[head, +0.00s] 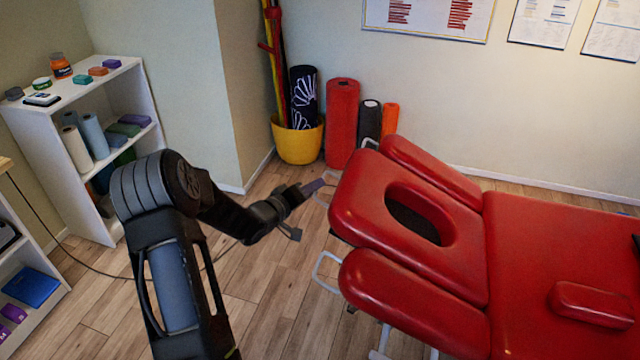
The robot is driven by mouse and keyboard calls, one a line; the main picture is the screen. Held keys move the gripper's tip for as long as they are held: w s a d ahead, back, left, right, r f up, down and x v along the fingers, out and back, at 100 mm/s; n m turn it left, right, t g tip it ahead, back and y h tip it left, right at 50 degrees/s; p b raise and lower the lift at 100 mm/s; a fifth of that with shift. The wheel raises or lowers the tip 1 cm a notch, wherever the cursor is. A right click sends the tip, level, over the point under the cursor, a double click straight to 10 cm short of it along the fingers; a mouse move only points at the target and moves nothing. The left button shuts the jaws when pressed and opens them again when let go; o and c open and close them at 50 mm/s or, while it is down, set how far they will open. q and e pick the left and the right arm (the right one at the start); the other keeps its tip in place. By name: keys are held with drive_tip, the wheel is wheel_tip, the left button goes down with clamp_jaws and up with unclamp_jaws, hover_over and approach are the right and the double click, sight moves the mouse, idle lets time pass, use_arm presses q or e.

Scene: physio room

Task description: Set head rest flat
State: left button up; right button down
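The head rest (455,262) is a red padded section with a dark oval face hole, at the left end of the red treatment table (540,235). It seems to sit at an angle to the table top, but how much is hard to judge from here. My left gripper (303,211) is just left of the head rest's outer end, beside a pale metal bar. Its two fingers look spread, with nothing visible between them. It appears apart from the cushion. My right gripper is not in view.
Red arm pads (430,172) flank the head rest. A small red cushion (592,304) lies on the table. A yellow bucket (298,140) and a red roll (342,122) stand by the wall. A white shelf (100,95) stands left. Wooden floor is clear between.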

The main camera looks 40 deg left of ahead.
use_arm(q)
drive_tip(key=shift+x, duration=1.9)
clamp_jaws()
drive_tip(key=shift+f, duration=0.1)
